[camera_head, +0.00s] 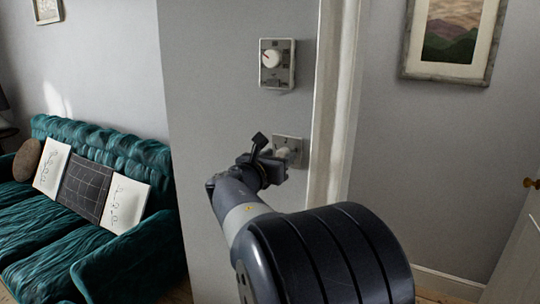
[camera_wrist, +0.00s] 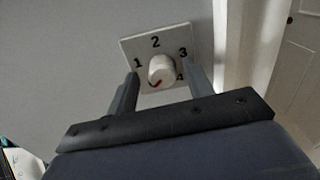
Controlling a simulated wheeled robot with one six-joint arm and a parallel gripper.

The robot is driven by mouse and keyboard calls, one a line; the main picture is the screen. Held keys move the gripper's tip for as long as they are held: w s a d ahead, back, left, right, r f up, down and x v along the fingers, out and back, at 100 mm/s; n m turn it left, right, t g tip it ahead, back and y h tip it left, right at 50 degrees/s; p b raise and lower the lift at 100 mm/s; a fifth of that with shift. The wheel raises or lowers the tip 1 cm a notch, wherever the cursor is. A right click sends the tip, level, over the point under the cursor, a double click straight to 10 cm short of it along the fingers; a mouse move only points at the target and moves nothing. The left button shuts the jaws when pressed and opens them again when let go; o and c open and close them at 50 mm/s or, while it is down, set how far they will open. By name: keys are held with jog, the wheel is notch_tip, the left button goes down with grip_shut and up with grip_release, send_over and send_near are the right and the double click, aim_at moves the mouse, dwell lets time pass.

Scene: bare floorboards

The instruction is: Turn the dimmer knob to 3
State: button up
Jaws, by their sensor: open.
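The dimmer knob (camera_wrist: 161,69) is a round white knob on a square pale wall plate (camera_wrist: 139,46). The plate shows 1, 2 and 3, and a partly hidden mark that looks like a 4 at lower right. A red mark on the knob points to the lower left, away from the 3. The plate (camera_head: 291,142) also shows in the head view, partly behind my gripper (camera_head: 270,158). In the wrist view my gripper (camera_wrist: 161,75) is open, with one finger on each side of the knob. I cannot tell whether the fingers touch it.
Another wall control (camera_head: 277,63) with a round white dial is above the plate. A white door frame (camera_head: 338,110) stands just right of the plate. A teal sofa (camera_head: 110,200) with cushions is at left. A framed picture (camera_head: 453,40) hangs at right.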

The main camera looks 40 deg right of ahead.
jog(key=shift+s+a+r, duration=0.1)
jog(key=shift+a, duration=0.05)
jog(key=shift+c, duration=0.4)
jog(key=c, duration=0.9)
jog(key=shift+f+m+b, duration=0.2)
jog(key=shift+m+b, duration=0.1)
jog(key=shift+b, duration=0.15)
